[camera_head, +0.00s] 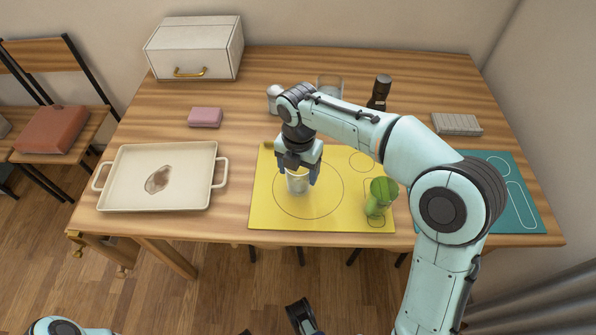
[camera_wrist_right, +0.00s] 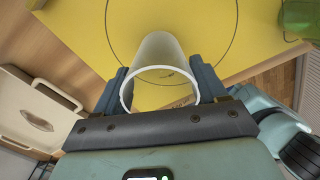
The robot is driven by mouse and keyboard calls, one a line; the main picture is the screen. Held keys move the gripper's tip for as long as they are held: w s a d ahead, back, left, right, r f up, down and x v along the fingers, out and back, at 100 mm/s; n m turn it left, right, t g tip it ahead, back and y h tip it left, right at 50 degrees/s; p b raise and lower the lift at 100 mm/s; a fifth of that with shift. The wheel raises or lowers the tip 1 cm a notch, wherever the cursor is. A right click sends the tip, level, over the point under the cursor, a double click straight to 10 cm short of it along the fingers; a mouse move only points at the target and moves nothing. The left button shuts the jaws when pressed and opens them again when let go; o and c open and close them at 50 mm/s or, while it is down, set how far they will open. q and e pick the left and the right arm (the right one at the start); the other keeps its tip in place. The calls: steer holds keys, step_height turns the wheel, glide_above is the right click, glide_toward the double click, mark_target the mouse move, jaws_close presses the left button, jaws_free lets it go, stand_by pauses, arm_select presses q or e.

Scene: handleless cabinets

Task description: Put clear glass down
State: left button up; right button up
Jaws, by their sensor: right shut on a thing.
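My right gripper (camera_head: 300,172) is shut on a clear glass (camera_head: 298,184), with a finger on each side of it. The glass is over the yellow mat (camera_head: 345,215), inside a large drawn circle. In the right wrist view the gripper (camera_wrist_right: 165,88) grips the glass (camera_wrist_right: 160,50) near its open rim, and the yellow mat (camera_wrist_right: 85,20) lies beyond it. I cannot tell whether the glass base touches the mat. Dark parts at the bottom edge of the head view may belong to my left gripper; its jaws cannot be made out.
A green cup (camera_head: 380,195) is on the mat's right. A cream tray (camera_head: 115,202) stands left; a teal mat (camera_head: 525,215) lies right. Behind are a pink block (camera_head: 205,117), white shaker (camera_head: 274,98), another glass (camera_head: 329,87), dark bottle (camera_head: 380,92), grey block (camera_head: 457,124) and white box (camera_head: 194,45).

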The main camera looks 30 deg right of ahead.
arm_select(q)
steer(key=shift+w+f, duration=0.1)
steer(key=shift+w, duration=0.05)
arm_select(e)
steer(key=shift+f, duration=0.3)
steer(key=shift+f, duration=0.2)
steer(key=o, duration=1.2)
arm_select(q)
steer(key=shift+a, duration=0.1)
arm_select(e)
steer(key=shift+r, duration=0.15)
arm_select(q)
steer(key=shift+g, duration=0.5)
steer(key=s+r+p, duration=0.1)
steer(key=r+p, duration=0.1)
steer(key=s+d+r+p, duration=0.1)
steer(key=s, duration=0.1)
steer(key=shift+s+d+r+p, duration=0.1)
steer(key=shift+s+r+p, duration=0.05)
steer(key=shift+r+p, duration=0.25)
arm_select(e)
step_height(320, 180, up, 12)
